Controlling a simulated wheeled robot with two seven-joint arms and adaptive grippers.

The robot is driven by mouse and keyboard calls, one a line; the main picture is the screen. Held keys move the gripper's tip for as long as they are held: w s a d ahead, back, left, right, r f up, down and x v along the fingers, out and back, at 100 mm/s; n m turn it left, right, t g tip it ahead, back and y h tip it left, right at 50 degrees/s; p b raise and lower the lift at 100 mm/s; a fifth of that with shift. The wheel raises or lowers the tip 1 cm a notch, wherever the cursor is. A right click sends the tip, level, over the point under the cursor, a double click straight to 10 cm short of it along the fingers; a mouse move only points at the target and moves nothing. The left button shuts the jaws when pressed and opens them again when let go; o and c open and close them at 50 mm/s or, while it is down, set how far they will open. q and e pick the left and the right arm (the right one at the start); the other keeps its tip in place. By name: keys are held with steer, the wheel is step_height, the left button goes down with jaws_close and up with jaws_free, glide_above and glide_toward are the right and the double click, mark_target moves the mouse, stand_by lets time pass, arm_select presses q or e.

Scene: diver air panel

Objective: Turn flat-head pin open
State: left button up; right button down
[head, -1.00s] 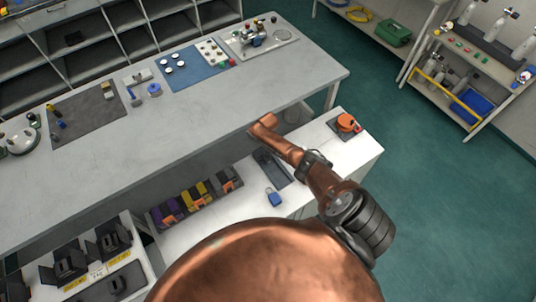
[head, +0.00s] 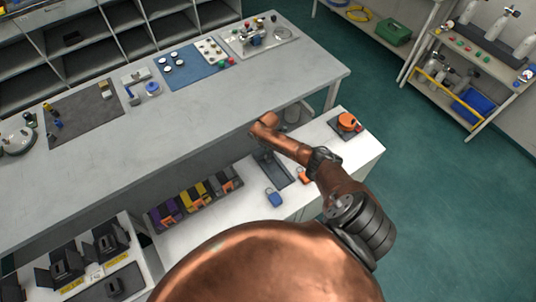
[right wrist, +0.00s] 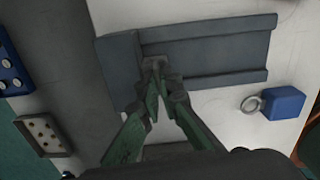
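I cannot pick out a flat-head pin in either view. A dark grey stepped block (head: 272,168) with a long channel lies on the white bench; it fills the upper part of the right wrist view (right wrist: 205,50). My right gripper (right wrist: 164,75) has its green fingers converging over the block's left part. The dark tips are close together, and whether something thin is between them cannot be made out. In the head view my right arm reaches to the block's far end and the fingertips are hidden there. My left gripper is not in view.
A blue padlock (head: 275,198) lies near the block, also in the right wrist view (right wrist: 284,103). An orange item (head: 304,176) and an orange knob (head: 347,122) are on the white bench. Several coloured boxes (head: 195,196) stand left. The long grey bench (head: 190,115) rises behind.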

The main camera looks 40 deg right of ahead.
steer(key=n, duration=0.2)
steer(key=n+b, duration=0.1)
steer(key=shift+s+f+n, duration=0.3)
steer(key=shift+f+n, duration=0.05)
steer(key=shift+n, duration=0.05)
steer(key=n+b, duration=0.1)
steer(key=n, duration=0.2)
steer(key=shift+n, duration=0.3)
steer(key=n+b, duration=0.1)
steer(key=n, duration=0.2)
steer(key=shift+b, duration=0.35)
steer(key=shift+a+n+b, duration=0.1)
steer(key=shift+n+b, duration=0.4)
steer(key=shift+n, duration=1.2)
steer(key=c, duration=2.4)
jaws_free()
steer(key=shift+w+r, duration=0.1)
steer(key=shift+r, duration=0.05)
